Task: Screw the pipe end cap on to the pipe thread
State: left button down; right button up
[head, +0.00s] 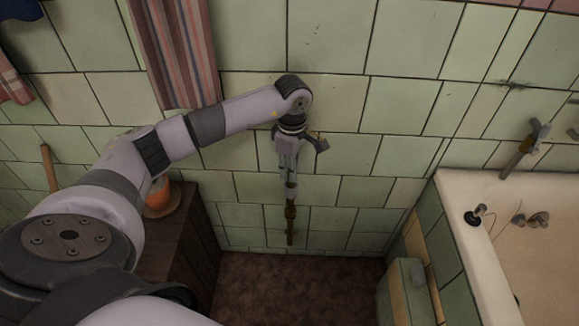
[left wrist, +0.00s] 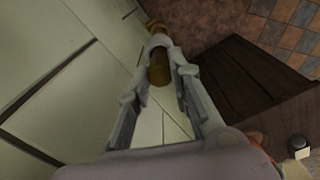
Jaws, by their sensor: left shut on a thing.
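My left gripper (head: 290,178) reaches in from the left and points straight down along the tiled wall. In the left wrist view its two fingers (left wrist: 157,66) are shut on a short brown cylinder, which looks like the pipe end cap (left wrist: 159,72). Just past it is a pale band, then more brown metal, which looks like the pipe (left wrist: 154,27). In the head view the brass-brown upright pipe (head: 290,235) stands directly below the fingertips, in line with them. I cannot tell whether the cap touches the thread. My right gripper is out of view.
A dark wooden cabinet (head: 178,235) with an orange pot (head: 162,197) stands to the left. A white bathtub (head: 475,250) with taps is on the right. A striped curtain (head: 178,50) hangs upper left. Brown floor (head: 290,290) lies open below.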

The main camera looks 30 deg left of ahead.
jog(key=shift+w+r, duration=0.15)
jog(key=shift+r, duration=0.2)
